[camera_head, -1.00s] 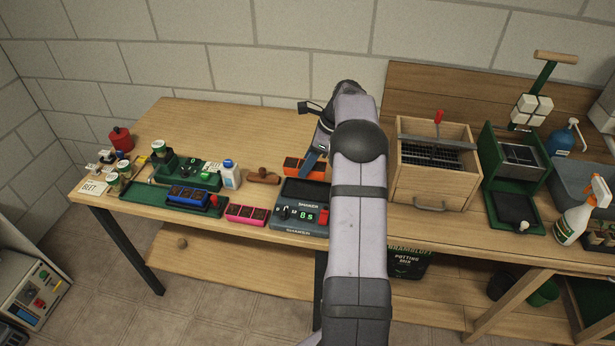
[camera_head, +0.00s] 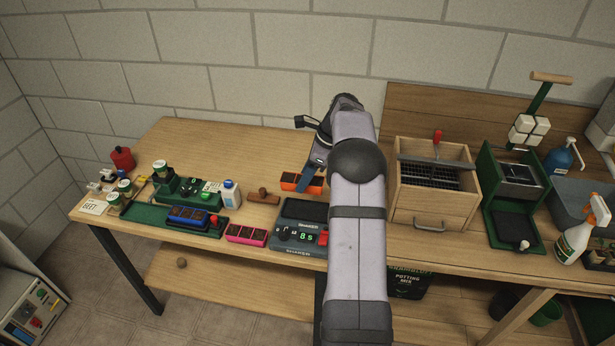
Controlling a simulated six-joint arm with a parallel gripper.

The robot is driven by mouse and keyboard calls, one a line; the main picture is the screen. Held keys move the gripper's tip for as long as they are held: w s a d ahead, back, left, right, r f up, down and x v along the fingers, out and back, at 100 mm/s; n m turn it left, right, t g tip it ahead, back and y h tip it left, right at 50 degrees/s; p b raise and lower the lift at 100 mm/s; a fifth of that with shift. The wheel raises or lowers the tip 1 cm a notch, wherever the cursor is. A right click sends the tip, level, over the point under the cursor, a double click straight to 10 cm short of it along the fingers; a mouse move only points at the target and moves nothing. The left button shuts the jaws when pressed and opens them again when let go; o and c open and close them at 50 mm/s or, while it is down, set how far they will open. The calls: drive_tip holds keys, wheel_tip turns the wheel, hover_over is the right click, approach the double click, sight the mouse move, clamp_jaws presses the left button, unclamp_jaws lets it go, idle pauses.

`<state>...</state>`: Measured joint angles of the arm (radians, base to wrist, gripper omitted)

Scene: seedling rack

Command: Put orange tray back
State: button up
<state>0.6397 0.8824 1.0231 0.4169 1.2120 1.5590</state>
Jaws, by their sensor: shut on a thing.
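The orange tray (camera_head: 290,183) is on the bench, or just above it, behind the dark shaker unit; I cannot tell whether it touches the wood. It holds several dark soil cells. My gripper (camera_head: 305,181) reaches down from above and is shut on the orange tray near its middle. My arm covers the space to the right of the tray, and the far finger is hidden.
A wooden sieve box (camera_head: 433,185) stands right. Bench behind is clear.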

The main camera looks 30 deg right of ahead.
drive_tip(key=w+a+n+g+p, duration=0.1)
drive_tip(key=w+a+p, duration=0.15)
drive_tip(key=a, duration=0.45)
drive_tip(key=w+a+n+p, duration=0.1)
drive_tip(key=a+n+p, duration=0.1)
drive_tip(key=a+p, duration=0.3)
drive_tip(key=w+m, duration=0.1)
drive_tip(key=w, duration=0.1)
drive_tip(key=w+m, duration=0.1)
drive_tip(key=w+f+m+t+b, duration=0.1)
drive_tip(key=w, duration=0.1)
drive_tip(key=shift+w+a+f, duration=0.1)
drive_tip(key=shift+w, duration=0.2)
drive_tip(key=shift+f, duration=0.1)
drive_tip(key=shift+f+b, duration=4.2)
drive_tip(key=shift+f, duration=1.6)
drive_tip(key=shift+f+b, duration=0.3)
drive_tip(key=shift+f, duration=0.25)
drive_tip(key=o, duration=1.3)
